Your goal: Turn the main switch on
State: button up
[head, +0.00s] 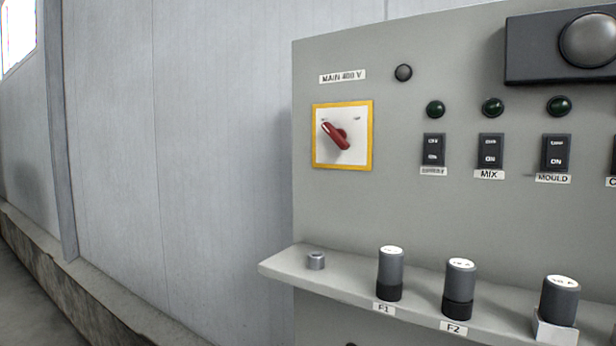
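The main switch (336,136) is a red rotary handle on a white plate with a yellow frame. It sits at the upper left of a grey control panel (390,210), below a label reading MAIN 400 V (342,77). The handle is tilted, with its long end pointing to the upper left. Small markings stand at the plate's upper left and upper right, too small to read surely. A dark round lamp (403,72) to the upper right of the switch looks unlit. My gripper is not in view.
Dark green lamps (492,107) and black rocker switches (490,151) stand right of the main switch. A shelf (345,283) juts out below, bearing a small metal socket (316,260) and several grey cylinders (390,273). The space before the switch looks clear.

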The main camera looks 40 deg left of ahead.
aim_at(339, 136)
jog(key=u, duration=1.1)
